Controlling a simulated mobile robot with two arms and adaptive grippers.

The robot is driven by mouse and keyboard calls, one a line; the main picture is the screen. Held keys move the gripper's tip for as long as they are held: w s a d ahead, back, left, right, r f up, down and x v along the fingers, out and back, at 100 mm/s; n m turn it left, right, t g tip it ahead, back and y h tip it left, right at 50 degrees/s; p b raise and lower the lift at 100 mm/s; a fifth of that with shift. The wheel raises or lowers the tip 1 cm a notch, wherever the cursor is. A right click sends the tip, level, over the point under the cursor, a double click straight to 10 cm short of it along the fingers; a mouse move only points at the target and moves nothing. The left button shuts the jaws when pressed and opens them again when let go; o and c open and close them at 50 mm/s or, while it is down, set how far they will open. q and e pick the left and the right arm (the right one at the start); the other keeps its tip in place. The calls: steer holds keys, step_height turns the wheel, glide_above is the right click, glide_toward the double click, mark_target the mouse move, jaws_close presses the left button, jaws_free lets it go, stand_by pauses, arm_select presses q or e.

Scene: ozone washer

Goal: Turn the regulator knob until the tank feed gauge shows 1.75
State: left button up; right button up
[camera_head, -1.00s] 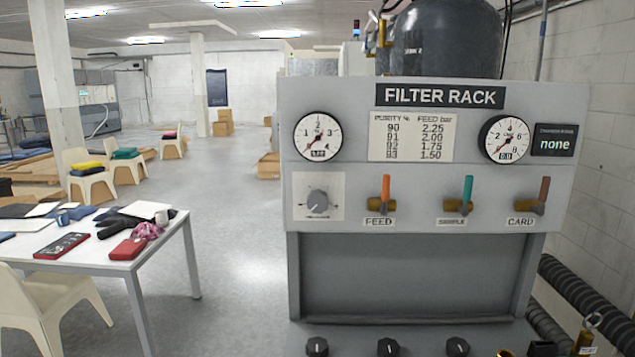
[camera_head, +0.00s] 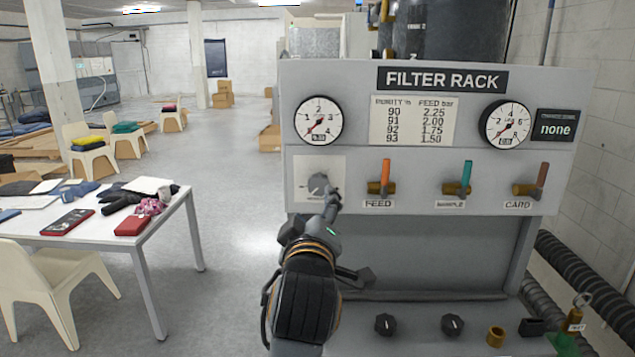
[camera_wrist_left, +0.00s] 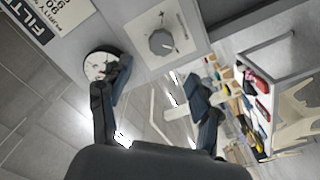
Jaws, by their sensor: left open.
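The grey regulator knob (camera_head: 317,183) sits on a pale square plate at the left of the panel. It also shows in the left wrist view (camera_wrist_left: 162,42). My left gripper (camera_head: 350,236) is open and empty in front of the panel. One fingertip overlaps the knob's lower right in the head view; in the left wrist view, the knob is beyond the fingers and looks clear of them. The left round gauge (camera_head: 319,120), scaled to 4, has its red needle at the lower left, near zero. Its small label and digits are too small to read surely. My right gripper is not in view.
A chart (camera_head: 411,120) pairs purity 92 with feed 1.75. The right gauge (camera_head: 507,125) stands beside a display (camera_head: 555,129) reading "none". Orange (camera_head: 385,172), teal (camera_head: 466,177) and brown (camera_head: 542,175) valve levers lie right of the knob. A white table (camera_head: 160,215) stands left.

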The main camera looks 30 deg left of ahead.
mark_target(317, 186)
arm_select(q)
steer(key=p+x, duration=0.4)
steer(key=x, duration=0.7)
steer(key=shift+w, duration=0.1)
steer(key=shift+w+a, duration=0.25)
steer(key=shift+w, duration=0.15)
steer(key=shift+f, duration=0.1)
steer(key=c, duration=1.2)
